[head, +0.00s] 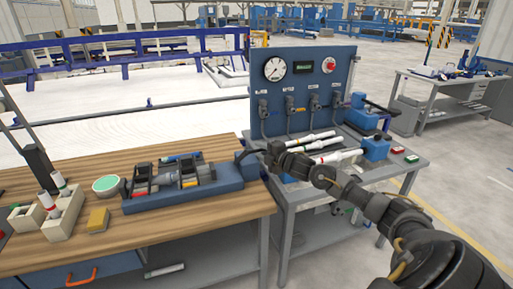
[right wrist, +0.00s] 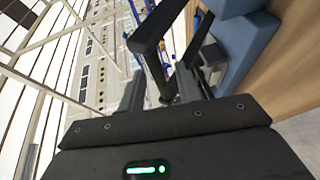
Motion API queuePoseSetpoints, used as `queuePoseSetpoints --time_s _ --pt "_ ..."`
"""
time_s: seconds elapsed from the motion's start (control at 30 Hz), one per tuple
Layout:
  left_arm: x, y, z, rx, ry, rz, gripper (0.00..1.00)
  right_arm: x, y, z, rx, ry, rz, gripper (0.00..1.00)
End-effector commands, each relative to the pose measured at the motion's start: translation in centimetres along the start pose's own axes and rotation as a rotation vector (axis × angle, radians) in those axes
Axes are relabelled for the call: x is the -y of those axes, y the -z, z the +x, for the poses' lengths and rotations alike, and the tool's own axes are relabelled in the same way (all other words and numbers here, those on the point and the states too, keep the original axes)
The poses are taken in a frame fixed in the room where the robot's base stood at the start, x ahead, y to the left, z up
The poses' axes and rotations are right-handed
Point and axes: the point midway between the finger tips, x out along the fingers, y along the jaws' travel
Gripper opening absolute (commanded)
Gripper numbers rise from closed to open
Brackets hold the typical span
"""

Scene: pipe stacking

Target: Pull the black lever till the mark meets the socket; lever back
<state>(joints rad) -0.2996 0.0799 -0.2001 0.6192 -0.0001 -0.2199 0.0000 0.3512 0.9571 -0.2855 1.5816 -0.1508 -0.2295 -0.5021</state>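The black lever (head: 246,154) stands at the right end of a blue assembly bench tool (head: 225,180) on the wooden table. My right gripper (head: 266,155) is at the lever from the right. In the right wrist view the lever (right wrist: 152,45) rises between the two spread fingers (right wrist: 160,90), with gaps showing beside it. I cannot tell whether a finger touches it. The gripper looks open. A grey pipe part (head: 184,194) lies in the tool between dark clamps. The mark and the socket are too small to make out. My left gripper is not in view.
On the wooden table (head: 130,250) are a yellow block (head: 97,220), a green-topped round dish (head: 106,184) and cream holders with white pipes (head: 62,212). To the right, a blue gauge panel (head: 305,95) stands on a grey bench with several white pipes (head: 340,156).

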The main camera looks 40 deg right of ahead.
Motion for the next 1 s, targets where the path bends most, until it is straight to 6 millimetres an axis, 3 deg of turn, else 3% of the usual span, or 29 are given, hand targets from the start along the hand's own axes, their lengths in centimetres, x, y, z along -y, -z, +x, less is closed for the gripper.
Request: queuePoseSetpoints --time_s 0.2,0.57,0.83,1.0 --pt "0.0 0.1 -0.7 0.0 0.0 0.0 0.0 -0.1 0.0 2.4 0.001 -0.001 0.0 0.34" --pt "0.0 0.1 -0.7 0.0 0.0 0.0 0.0 0.0 0.0 2.9 0.0 0.0 0.0 0.34" --pt "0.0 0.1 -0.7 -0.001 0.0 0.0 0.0 0.0 0.0 2.9 0.0 0.0 -0.001 0.01" --pt "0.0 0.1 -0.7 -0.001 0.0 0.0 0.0 0.0 0.0 2.9 0.0 0.0 -0.001 0.0"
